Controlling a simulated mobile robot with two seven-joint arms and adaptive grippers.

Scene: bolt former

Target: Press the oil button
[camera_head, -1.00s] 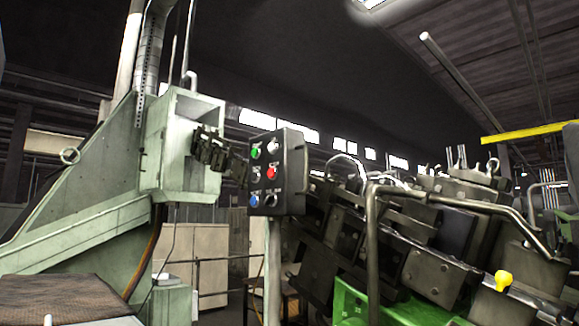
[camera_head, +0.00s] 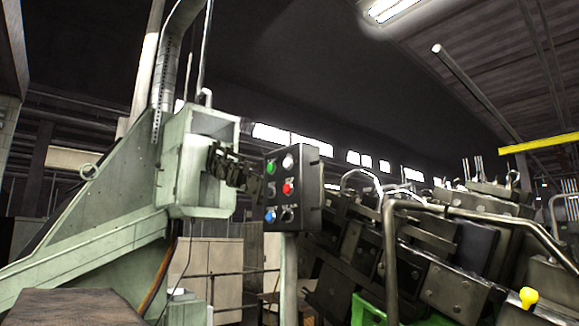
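A dark control box (camera_head: 312,190) stands on a pale post (camera_head: 288,275) near the middle of the view. Its face has a green button (camera_head: 270,168), a pale button (camera_head: 289,161), a red button (camera_head: 288,188), a blue button (camera_head: 270,215) and dark knobs (camera_head: 287,214). The small labels are too blurred to read, so I cannot tell which button is the oil button. Neither of my grippers shows in this view, and nothing of mine touches the box.
A pale green machine frame (camera_head: 110,225) with dark blocks (camera_head: 232,168) stands left of the box. A large dark machine (camera_head: 440,270) with a bent metal rail (camera_head: 470,213) and a yellow knob (camera_head: 529,297) fills the right. Pale cabinets (camera_head: 205,268) stand behind.

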